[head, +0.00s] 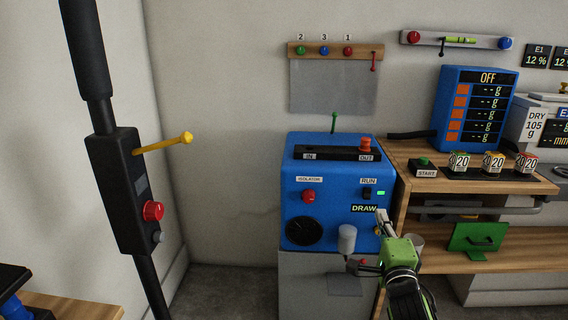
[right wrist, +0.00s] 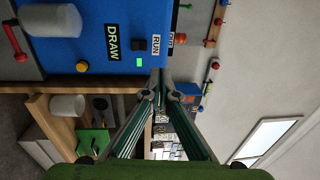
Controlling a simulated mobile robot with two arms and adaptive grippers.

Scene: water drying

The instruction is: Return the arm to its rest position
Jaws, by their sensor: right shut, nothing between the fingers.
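My right gripper (head: 382,215) is in front of the lower right part of the blue machine (head: 300,222), close to the DRAW label. Its fingers point up and slightly left, and they are shut and empty. In the right wrist view the closed fingertips (right wrist: 160,76) meet beside the RUN label and the black switch (right wrist: 139,46). I cannot tell whether the tips touch the panel. My right forearm runs down out of the bottom edge of the head view. My left gripper is not in view.
A white cylinder (head: 347,239) projects from the machine, left of my gripper. A wooden bench (head: 432,262) with a green bracket (head: 474,238) stands to the right. A black post (head: 121,190) with a yellow lever (head: 165,144) stands at left. The space between post and machine looks clear.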

